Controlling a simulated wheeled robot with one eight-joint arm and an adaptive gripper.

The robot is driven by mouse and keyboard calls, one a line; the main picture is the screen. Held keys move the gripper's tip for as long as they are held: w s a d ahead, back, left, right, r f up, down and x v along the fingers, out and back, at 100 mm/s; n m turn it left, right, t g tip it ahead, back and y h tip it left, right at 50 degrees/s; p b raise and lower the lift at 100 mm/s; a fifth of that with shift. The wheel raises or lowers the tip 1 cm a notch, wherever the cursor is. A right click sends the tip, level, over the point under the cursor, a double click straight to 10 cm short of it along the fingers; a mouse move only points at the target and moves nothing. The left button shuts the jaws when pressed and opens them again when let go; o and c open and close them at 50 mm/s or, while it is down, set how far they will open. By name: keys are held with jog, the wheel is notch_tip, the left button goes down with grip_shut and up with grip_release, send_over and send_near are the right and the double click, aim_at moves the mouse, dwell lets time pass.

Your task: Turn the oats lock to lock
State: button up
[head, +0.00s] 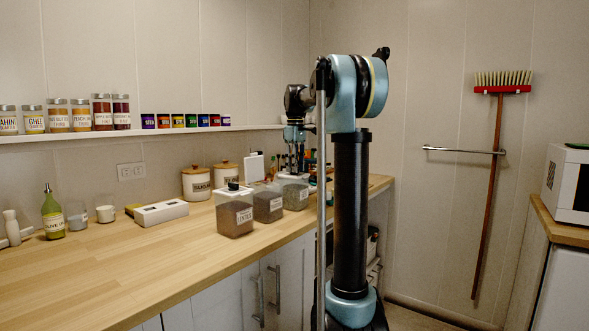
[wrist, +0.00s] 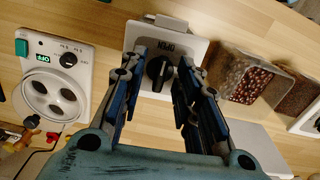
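A white square lid or panel (wrist: 190,47) with a black knob (wrist: 158,72) lies below my gripper in the wrist view. In the head view my gripper (head: 294,158) is over the farthest white-lidded bin (head: 293,192) in the counter row. I cannot confirm that its label says oats.
A lentils bin (head: 235,215) and another clear bin (head: 267,205) stand nearer on the counter (head: 120,270). A white appliance (wrist: 55,75) with a green switch and round openings is left in the wrist view. A jar shelf (head: 150,132) runs along the wall.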

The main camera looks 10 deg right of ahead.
jog(key=shift+f, duration=0.2)
grip_shut()
